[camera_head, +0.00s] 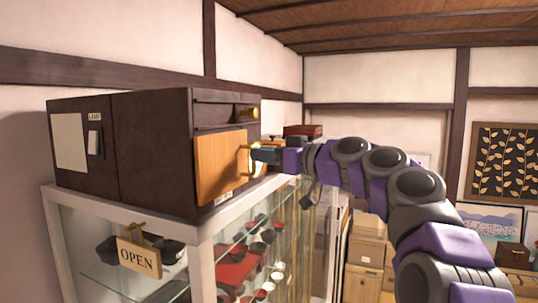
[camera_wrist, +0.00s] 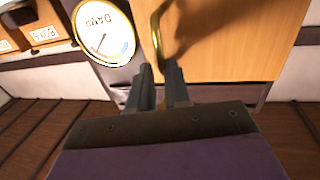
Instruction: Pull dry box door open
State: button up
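The dry box (camera_head: 152,150) is a dark brown case on top of a glass display cabinet. Its light wooden door (camera_head: 220,165) has a curved brass handle (camera_head: 246,160). I cannot tell whether the door is slightly ajar. My gripper (camera_head: 255,154) reaches in from the right and is at the handle. In the wrist view, the brass handle (camera_wrist: 156,32) runs down between my close-set fingertips (camera_wrist: 158,68), which appear shut on it. The wooden door (camera_wrist: 235,40) fills the upper right there. The fingers hide the handle's lower end.
A round dial gauge (camera_wrist: 103,32) sits beside the door. A wall is close behind the dry box.

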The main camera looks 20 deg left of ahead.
jog(key=shift+a+f, duration=0.25)
jog(key=shift+a, duration=0.75)
grip_shut()
jog(key=shift+d+r, duration=0.2)
jog(key=shift+d, duration=0.45)
jog(key=shift+a+r, duration=0.1)
